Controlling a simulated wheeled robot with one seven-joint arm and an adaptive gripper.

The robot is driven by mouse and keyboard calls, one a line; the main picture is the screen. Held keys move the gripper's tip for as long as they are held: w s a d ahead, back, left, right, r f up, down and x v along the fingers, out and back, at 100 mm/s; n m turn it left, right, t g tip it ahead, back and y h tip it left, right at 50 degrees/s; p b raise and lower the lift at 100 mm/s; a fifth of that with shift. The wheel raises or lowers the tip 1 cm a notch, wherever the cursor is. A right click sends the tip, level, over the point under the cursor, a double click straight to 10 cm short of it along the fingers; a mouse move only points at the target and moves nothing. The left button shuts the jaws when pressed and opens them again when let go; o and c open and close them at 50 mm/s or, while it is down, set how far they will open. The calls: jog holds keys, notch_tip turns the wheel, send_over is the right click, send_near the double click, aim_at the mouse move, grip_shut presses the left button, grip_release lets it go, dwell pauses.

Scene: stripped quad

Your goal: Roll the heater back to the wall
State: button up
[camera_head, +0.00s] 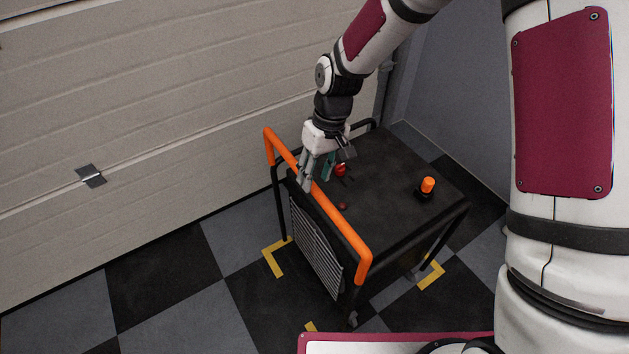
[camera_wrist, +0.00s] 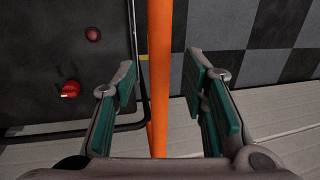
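The heater (camera_head: 385,185) is a black wheeled box with a grille on its front side and an orange handle bar (camera_head: 345,232) along its top edge. It stands on the checkered floor close to the grey wall corner. My gripper (camera_head: 316,174) points down over the handle bar toward its far-left part. In the wrist view, the orange bar (camera_wrist: 160,70) runs between the two teal finger pads, with a gap on each side. My gripper is open around the bar and not closed on it. A caster (camera_head: 352,320) shows under the near corner; other wheels are mostly hidden.
Yellow corner marks lie on the floor at the left (camera_head: 275,258), right (camera_head: 431,275) and front (camera_head: 311,327) of the heater. A ribbed shutter door (camera_head: 150,130) stands at the left, a plain grey wall (camera_head: 455,100) behind. Floor at the lower left is clear.

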jog(key=shift+s+a+f, duration=0.1)
jog(key=shift+f, duration=0.55)
jog(key=shift+s+a+f, duration=0.1)
jog(key=shift+f, duration=0.5)
jog(key=shift+c, duration=0.6)
grip_shut()
jog(key=shift+w, duration=0.1)
